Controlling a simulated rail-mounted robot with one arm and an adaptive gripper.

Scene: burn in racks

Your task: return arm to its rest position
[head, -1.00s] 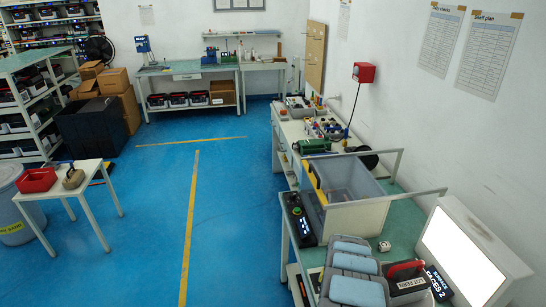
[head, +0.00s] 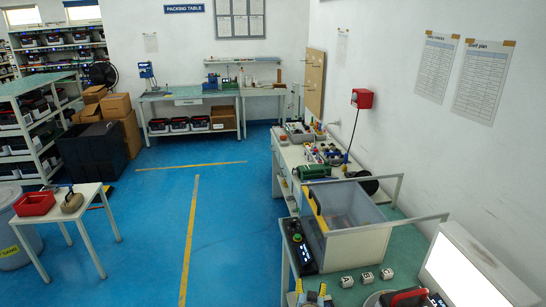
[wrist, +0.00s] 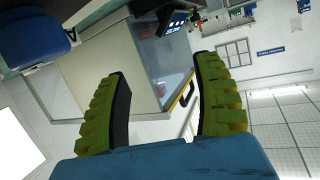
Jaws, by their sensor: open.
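My gripper (wrist: 158,66) is open in the wrist view, its two ribbed yellow-green fingers wide apart with nothing between them. Behind the fingers is the pale outer side of the lidded grey bin (wrist: 98,58). In the head view, the tips of my gripper (head: 311,291) show at the bottom edge, in front of the bench and left of the lettered cubes. The rest of my arm is mostly below the head picture.
The grey bin (head: 345,245) stands on the right bench beside a black device with a lit display (head: 299,244). Lettered cubes (head: 367,277) sit in front of it. A bright light panel (head: 465,270) stands at right. The blue floor (head: 145,240) to the left is open.

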